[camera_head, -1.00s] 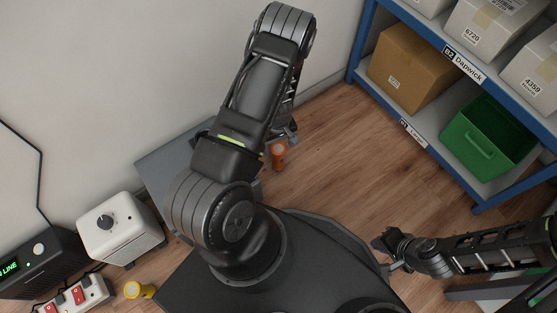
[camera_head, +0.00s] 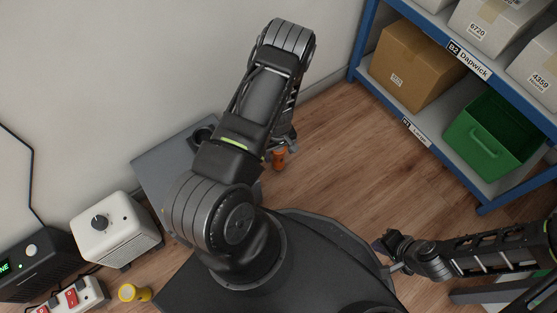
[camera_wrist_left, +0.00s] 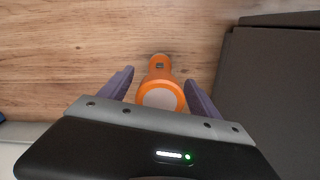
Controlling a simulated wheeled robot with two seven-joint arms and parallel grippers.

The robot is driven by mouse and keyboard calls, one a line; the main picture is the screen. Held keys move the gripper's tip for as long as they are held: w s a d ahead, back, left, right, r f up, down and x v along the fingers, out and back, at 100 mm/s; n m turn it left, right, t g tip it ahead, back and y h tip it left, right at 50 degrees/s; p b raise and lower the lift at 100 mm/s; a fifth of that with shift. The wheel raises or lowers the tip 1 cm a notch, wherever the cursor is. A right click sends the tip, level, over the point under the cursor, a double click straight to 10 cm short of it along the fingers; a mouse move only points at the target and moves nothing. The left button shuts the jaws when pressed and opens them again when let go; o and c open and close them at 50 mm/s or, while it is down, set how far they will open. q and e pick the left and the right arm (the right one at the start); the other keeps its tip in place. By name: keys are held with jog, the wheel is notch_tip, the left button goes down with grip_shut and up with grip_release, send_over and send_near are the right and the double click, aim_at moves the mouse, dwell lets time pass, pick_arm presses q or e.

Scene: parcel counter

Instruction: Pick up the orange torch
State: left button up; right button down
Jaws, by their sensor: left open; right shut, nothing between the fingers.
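The orange torch (camera_head: 279,158) shows in the head view just beside the end of my left arm, over the wood floor. In the left wrist view the torch (camera_wrist_left: 160,92) lies between the two purple fingers of my left gripper (camera_wrist_left: 160,90), its pale round lens end toward the gripper. The fingers are open, with gaps on both sides of the torch. In the head view my left gripper (camera_head: 275,150) is mostly hidden by the arm. My right gripper (camera_head: 384,249) is at the lower right, shut and empty, away from the torch.
A blue shelf rack at upper right holds a cardboard box (camera_head: 414,70) and a green bin (camera_head: 492,137). A grey surface (camera_head: 165,170) stands left of my left arm. A white box (camera_head: 117,228) and a yellow item (camera_head: 134,292) are at lower left. The floor in the middle is clear.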

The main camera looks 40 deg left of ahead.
pick_arm(q)
jog(key=shift+f, duration=0.8)
jog(key=shift+r, duration=0.1)
grip_shut()
dwell(0.4)
